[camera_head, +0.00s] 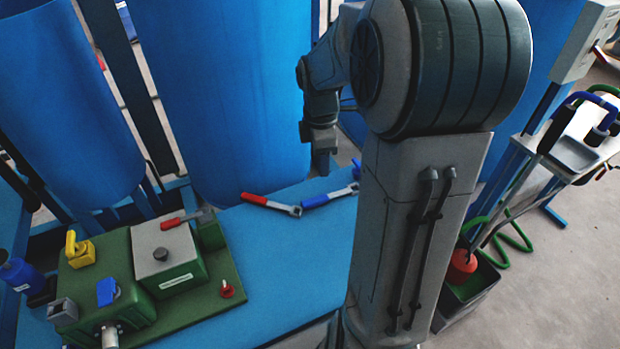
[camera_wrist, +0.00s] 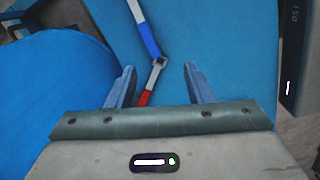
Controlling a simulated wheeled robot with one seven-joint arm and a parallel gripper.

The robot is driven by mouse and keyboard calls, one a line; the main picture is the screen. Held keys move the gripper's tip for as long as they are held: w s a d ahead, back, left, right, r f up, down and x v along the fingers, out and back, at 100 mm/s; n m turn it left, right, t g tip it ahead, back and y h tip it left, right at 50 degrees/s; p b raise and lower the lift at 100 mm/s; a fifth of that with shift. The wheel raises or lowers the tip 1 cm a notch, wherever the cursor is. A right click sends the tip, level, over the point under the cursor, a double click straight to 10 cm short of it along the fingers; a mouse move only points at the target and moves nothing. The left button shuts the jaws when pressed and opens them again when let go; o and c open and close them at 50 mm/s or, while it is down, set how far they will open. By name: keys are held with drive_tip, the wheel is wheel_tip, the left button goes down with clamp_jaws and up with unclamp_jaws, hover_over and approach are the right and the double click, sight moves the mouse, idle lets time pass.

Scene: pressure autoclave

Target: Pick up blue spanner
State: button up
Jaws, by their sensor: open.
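The blue spanner (camera_head: 328,198) lies on the blue bench top in the head view, with its right end close to my arm. In the wrist view the blue spanner (camera_wrist: 148,38) shows ahead of my fingers, its blue part pointing toward them. A red spanner (camera_head: 268,203) lies to its left, their ends meeting or nearly so. In the wrist view the red spanner (camera_wrist: 148,92) reaches down between my fingers. My gripper (camera_wrist: 160,75) is open and empty above the bench. In the head view my gripper (camera_head: 322,165) points down just above the spanners.
Large blue tanks (camera_head: 225,90) stand behind the bench (camera_head: 270,260). A green pump unit (camera_head: 190,265) with a yellow valve (camera_head: 79,250) and a red-handled tool (camera_head: 180,219) fills the bench's left. A black bin (camera_head: 470,295) and a stand with hoses are at right. The bench's front middle is clear.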

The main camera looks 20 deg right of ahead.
drive_tip(key=w+d+f+n, duration=0.3)
drive_tip(key=d+f, duration=0.1)
drive_tip(key=b, duration=0.2)
hover_over(327, 195)
drive_tip(key=shift+n+y, duration=0.3)
drive_tip(key=shift+y, duration=0.1)
drive_tip(key=f, duration=0.8)
drive_tip(key=shift+s+f, duration=0.25)
drive_tip(key=shift+s, duration=0.1)
drive_tip(key=f, duration=0.1)
drive_tip(key=f+b, duration=0.1)
drive_tip(key=f, duration=0.3)
drive_tip(key=shift+w+f, duration=0.15)
drive_tip(key=shift+w, duration=0.15)
clamp_jaws()
